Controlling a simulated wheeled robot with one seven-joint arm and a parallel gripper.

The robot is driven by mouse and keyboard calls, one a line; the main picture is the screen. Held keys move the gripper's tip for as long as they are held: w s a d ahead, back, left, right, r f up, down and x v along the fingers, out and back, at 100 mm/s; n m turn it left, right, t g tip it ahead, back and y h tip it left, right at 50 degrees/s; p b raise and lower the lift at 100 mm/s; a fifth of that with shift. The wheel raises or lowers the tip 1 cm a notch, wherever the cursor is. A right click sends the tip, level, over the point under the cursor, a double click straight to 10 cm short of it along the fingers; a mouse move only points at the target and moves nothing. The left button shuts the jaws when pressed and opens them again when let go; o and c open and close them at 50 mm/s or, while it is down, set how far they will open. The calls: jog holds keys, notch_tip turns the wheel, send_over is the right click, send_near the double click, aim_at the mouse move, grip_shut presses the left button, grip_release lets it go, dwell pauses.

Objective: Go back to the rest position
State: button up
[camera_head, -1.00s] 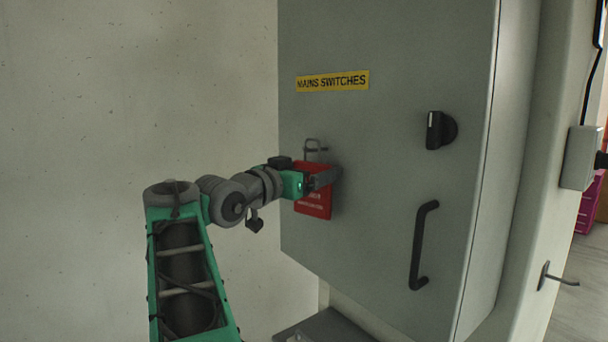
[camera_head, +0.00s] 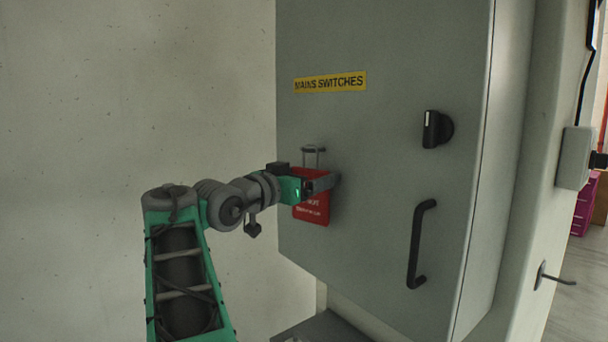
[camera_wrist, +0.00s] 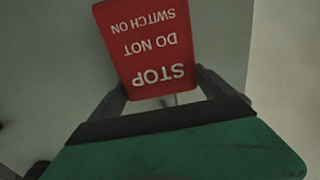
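A red tag (camera_head: 312,208) with white lettering hangs against the front of the grey switch cabinet (camera_head: 380,190), below a small metal hook (camera_head: 313,152). In the wrist view the tag (camera_wrist: 150,50) appears upside down and reads "STOP DO NOT SWITCH ON". My gripper (camera_head: 325,182) is at the upper part of the tag, close to the cabinet door. In the wrist view, the two fingers of my gripper (camera_wrist: 163,88) are spread apart, one on each side of the tag's lettered-top end. Whether either finger touches the tag cannot be told.
A black rotary switch (camera_head: 437,129) and a black handle (camera_head: 419,245) stick out from the cabinet door to the right. A yellow "MAINS SWITCHES" label (camera_head: 330,83) is above. A bare wall (camera_head: 130,80) is on the left. A grey ledge (camera_head: 320,328) lies below.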

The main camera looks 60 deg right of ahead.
jog(key=b+v, duration=0.3)
jog(key=v, duration=0.5)
jog(key=w+a+f+n+t+y, duration=0.2)
jog(key=w+f+n+t+y, duration=0.45)
jog(key=w+f, duration=1)
jog(key=w+a+f+n+t+y, duration=0.1)
jog(key=a+f+n+y, duration=0.1)
jog(key=a+f, duration=0.35)
jog(key=w+a+f+n+t+y, duration=0.1)
jog(key=a+f+n+y, duration=0.15)
jog(key=f, duration=0.55)
jog(key=s+a+f+n+g+y, duration=0.1)
jog(key=s+a+f+n+y, duration=0.2)
jog(key=a+f, duration=0.6)
jog(key=s+a+f+n+g+y, duration=0.15)
jog(key=s+a+f+n, duration=0.35)
jog(key=a, duration=0.9)
jog(key=s+a+n+t+y, duration=0.1)
jog(key=a+t+y, duration=0.1)
jog(key=a, duration=0.7)
jog(key=shift+a+r+n, duration=0.25)
jog(key=shift+r+n, duration=0.05)
